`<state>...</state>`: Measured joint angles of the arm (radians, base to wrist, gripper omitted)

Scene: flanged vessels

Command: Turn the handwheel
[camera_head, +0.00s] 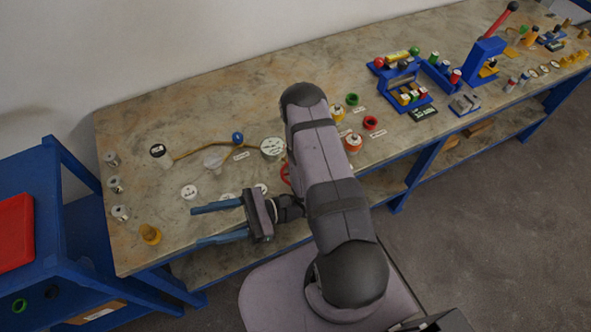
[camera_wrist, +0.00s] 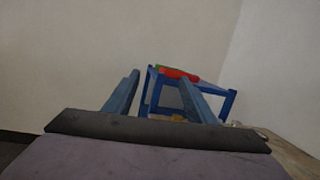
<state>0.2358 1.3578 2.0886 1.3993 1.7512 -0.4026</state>
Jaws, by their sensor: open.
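A red curved rim (camera_head: 285,174), which looks like part of the handwheel, shows just left of my arm in the head view. My arm hides the rest of it. My gripper (camera_head: 197,227) is open and empty near the bench's front edge, its two blue fingers pointing left. It is apart from the red rim, with its fingers pointing away from it. In the wrist view my gripper (camera_wrist: 159,80) faces a blue stand and the wall; no handwheel shows there.
White-lidded vessels (camera_head: 189,192) and a yellow part (camera_head: 150,234) lie near my fingers. A blue-knobbed rod (camera_head: 237,138) lies behind. Blue fixtures (camera_head: 486,60) fill the bench's right half. A blue stand (camera_head: 50,240) with a red tray (camera_head: 14,230) is at left.

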